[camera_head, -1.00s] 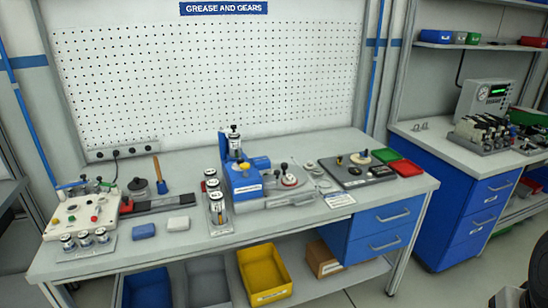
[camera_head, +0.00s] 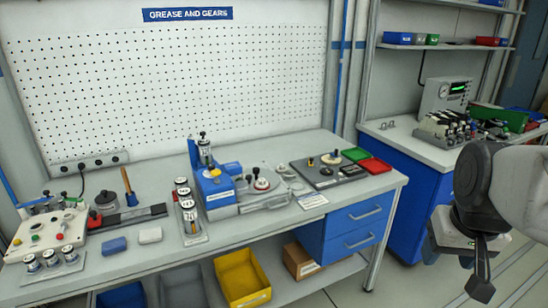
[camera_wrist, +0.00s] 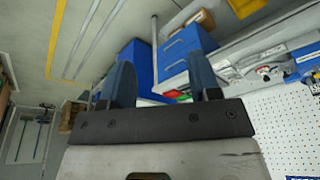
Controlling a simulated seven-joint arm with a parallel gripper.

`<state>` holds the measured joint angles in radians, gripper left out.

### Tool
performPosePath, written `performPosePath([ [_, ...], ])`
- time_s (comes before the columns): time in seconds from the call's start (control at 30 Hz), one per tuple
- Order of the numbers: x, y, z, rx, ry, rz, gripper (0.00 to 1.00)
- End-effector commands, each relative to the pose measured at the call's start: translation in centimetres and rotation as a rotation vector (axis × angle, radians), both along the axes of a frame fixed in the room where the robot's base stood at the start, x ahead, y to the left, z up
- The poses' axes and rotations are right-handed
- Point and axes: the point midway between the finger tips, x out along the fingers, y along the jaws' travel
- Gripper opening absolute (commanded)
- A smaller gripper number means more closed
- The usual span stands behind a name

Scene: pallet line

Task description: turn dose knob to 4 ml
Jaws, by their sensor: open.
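A blue dosing unit (camera_head: 215,187) stands on the bench in the head view, with a small yellow knob (camera_head: 214,173) on top and an upright cartridge (camera_head: 204,150) behind it. I cannot read any dose scale or tell which knob is the dose knob. My gripper (camera_head: 480,283) hangs at the right of the head view, in front of the bench and well apart from the unit. In the wrist view my gripper (camera_wrist: 161,80) has its two fingers spread with nothing between them. That view shows the bench at a slant.
Several metal cylinders in a rack (camera_head: 190,222) stand just left of the unit. A round plate (camera_head: 262,184) with a black knob is at its right. A control box (camera_head: 45,236) is far left. Red (camera_head: 375,170) and green (camera_head: 355,154) trays lie at the bench's right end. The floor by my gripper is clear.

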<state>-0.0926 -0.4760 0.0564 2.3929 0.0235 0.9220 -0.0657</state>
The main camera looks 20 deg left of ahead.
Motion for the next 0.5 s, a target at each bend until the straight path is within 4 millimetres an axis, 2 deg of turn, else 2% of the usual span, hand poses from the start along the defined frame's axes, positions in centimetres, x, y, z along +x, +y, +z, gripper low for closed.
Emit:
performPosePath([
  [0.1, 2.9, 1.7, 1.0, 0.003, -0.004, 0.051, 0.57],
  [0.5, 11.7, 8.6, 3.3, 0.015, -0.02, 0.217, 0.57],
])
